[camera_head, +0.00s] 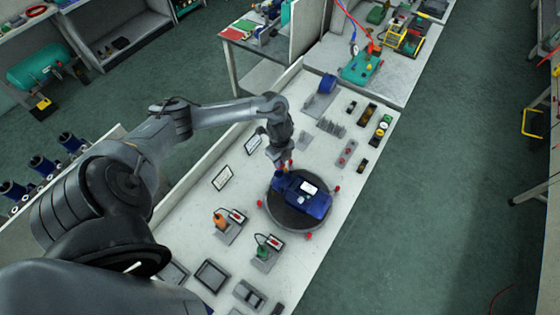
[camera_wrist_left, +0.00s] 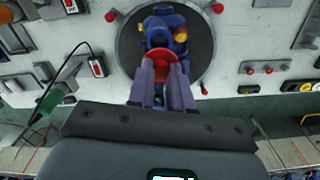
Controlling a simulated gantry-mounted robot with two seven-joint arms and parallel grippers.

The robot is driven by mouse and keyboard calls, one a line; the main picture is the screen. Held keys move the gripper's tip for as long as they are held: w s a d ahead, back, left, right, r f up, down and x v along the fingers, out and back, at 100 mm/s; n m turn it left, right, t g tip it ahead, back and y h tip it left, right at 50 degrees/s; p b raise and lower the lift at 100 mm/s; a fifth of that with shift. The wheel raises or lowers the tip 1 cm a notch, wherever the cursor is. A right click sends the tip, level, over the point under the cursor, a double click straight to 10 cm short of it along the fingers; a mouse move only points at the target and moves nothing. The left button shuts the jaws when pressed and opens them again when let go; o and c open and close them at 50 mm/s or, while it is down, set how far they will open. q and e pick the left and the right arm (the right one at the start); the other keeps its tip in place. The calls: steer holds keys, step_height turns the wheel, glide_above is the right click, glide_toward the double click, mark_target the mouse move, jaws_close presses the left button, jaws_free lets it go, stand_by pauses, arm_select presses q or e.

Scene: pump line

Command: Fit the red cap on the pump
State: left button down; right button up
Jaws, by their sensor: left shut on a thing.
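The blue pump (camera_head: 313,204) lies on a dark round turntable (camera_head: 290,219) on the white bench. It also shows in the left wrist view (camera_wrist_left: 160,22), with a yellow part on one side. My left gripper (camera_head: 284,166) is at the pump's upper-left end in the head view. In the left wrist view its two fingers (camera_wrist_left: 163,82) are shut on the round red cap (camera_wrist_left: 166,67), which lines up with the pump's near end. The fingers hide part of the cap and pump end. I cannot tell whether the cap touches the pump.
Red knobs (camera_head: 337,189) stand around the turntable. An orange-handled tool (camera_head: 219,220) and a green-handled tool (camera_head: 262,251) sit in holders to its lower left. Small parts (camera_head: 346,153) lie up the bench. The bench's right edge is open to the floor.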

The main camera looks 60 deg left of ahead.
mark_target(280, 173)
arm_select(q)
steer(key=shift+f+b, duration=0.8)
step_height(280, 173, down, 4)
steer(key=b, duration=0.3)
steer(key=shift+r, duration=0.25)
steer(key=shift+f+b, duration=0.6)
steer(key=shift+f, duration=0.05)
steer(key=shift+f, duration=0.45)
stand_by(0.6)
steer(key=c, duration=1)
jaws_free()
steer(key=shift+o, duration=0.2)
steer(key=shift+r, duration=0.15)
